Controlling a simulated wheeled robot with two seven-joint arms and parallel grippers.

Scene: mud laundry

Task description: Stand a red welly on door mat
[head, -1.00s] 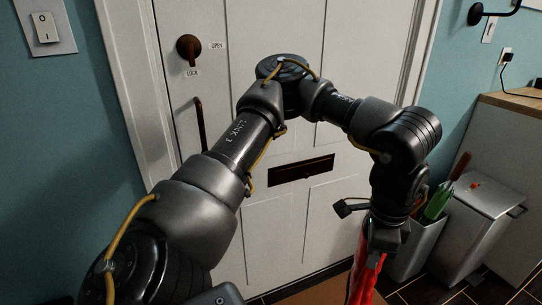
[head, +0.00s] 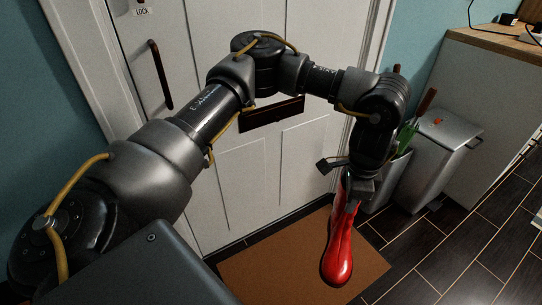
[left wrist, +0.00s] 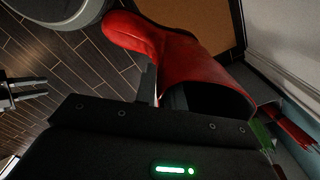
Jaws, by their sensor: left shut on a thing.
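My left gripper (head: 352,188) is shut on the shaft of a red welly (head: 339,250), near its top. The welly hangs below the gripper, toe toward the camera, in front of the brown door mat (head: 262,270) as the head view sees it. It looks held above the mat; any gap under the sole is hard to judge. In the left wrist view, the welly's open top and shaft (left wrist: 190,65) are close to the gripper, with part of the mat (left wrist: 205,22) beyond. What looks like my right gripper (left wrist: 36,88) shows at that view's left edge, its jaws unclear.
A white door (head: 235,190) with a letter slot stands behind the mat. A grey bin (head: 436,160) and a narrower bin holding green and brown-handled things (head: 408,135) stand right of the mat. A wood-topped counter (head: 500,45) is farther right. Dark tiled floor (head: 470,235) is clear at right.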

